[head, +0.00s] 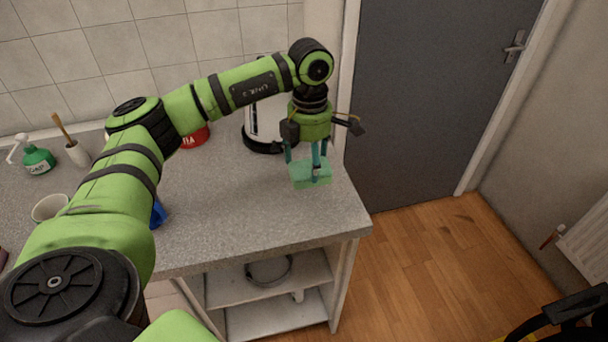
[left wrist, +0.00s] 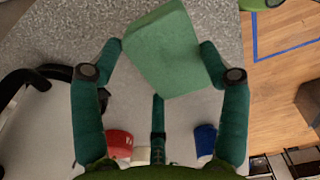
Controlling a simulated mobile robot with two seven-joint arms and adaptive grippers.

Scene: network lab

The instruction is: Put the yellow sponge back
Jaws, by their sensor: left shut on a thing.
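A green block that looks like a sponge (head: 304,178) is at the right end of the grey counter, near its front edge; it also shows in the left wrist view (left wrist: 160,50). My left gripper (head: 312,160) points down and is shut on this green sponge, with fingers on its opposite sides, as the left wrist view (left wrist: 163,58) shows. I cannot tell whether the sponge touches the counter or is just above it. I see no yellow sponge.
The counter's middle is clear. Open shelves (head: 270,310) are below.

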